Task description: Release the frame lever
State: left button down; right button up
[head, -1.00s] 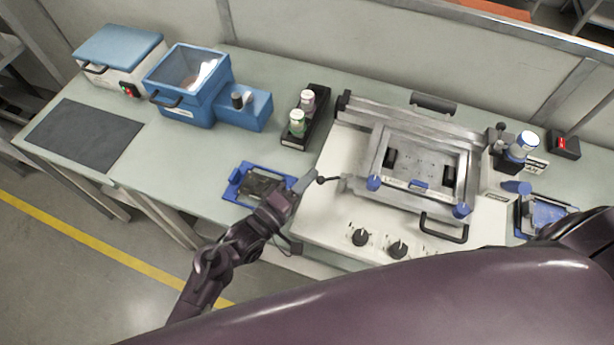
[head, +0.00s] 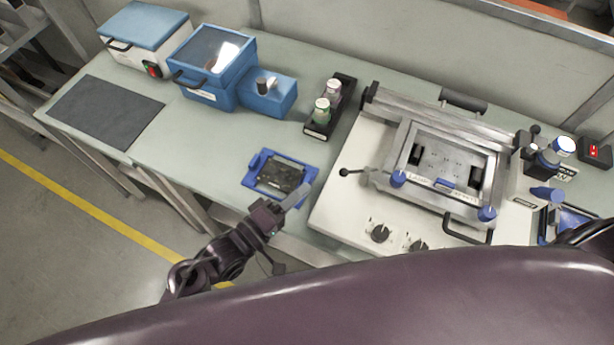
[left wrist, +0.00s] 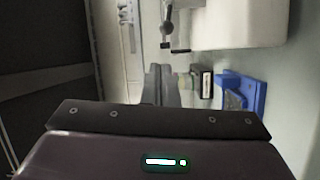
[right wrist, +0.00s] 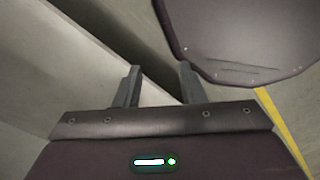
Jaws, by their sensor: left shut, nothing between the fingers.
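The frame lever (head: 345,172) is a thin rod with a black knob, sticking out from the left side of the printing frame (head: 400,150). A dark lever-like part (left wrist: 167,30) shows at the top of the left wrist view, ahead of the fingers. My left gripper (head: 302,190) is shut and empty, to the left of and nearer than the lever knob, with a clear gap between them. Its closed fingers also show in the left wrist view (left wrist: 160,82). My right gripper (right wrist: 160,75) is open and empty; it is hidden in the head view.
A blue fixture with a dark board (head: 280,175) lies just behind my left gripper. The white printer base has black knobs (head: 380,233) at its front. A black holder with jars (head: 328,108) and a blue box (head: 212,65) stand farther back. The dark mat (head: 105,110) is empty.

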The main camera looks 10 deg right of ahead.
jog(key=shift+w, duration=0.45)
jog(key=c, duration=0.3)
jog(key=shift+c, duration=1.3)
grip_shut()
pick_arm(q)
jog(key=w+a+m+y, duration=0.3)
jog(key=w+a+y, duration=0.2)
jog(key=a+y, duration=0.4)
jog(key=s+a+f+m+g+y, duration=0.1)
jog(key=s+a+g+y, duration=0.15)
jog(key=a, duration=0.45)
jog(key=s+a+f+m+g+y, duration=0.1)
jog(key=s+a+f+g+y, duration=0.1)
jog(key=s+a+y, duration=0.3)
jog(key=s+a+f+m+g, duration=0.1)
jog(key=s+a+f, duration=0.15)
jog(key=f, duration=1.25)
jog(key=s+a+f+g, duration=0.2)
jog(key=s+f, duration=0.2)
jog(key=f, duration=1.1)
jog(key=s+a+f, duration=0.3)
jog(key=s+f, duration=1)
jog(key=s, duration=0.4)
jog(key=shift+f+g, duration=0.15)
jog(key=shift+g, duration=0.3)
pick_arm(e)
jog(key=shift+a, duration=0.1)
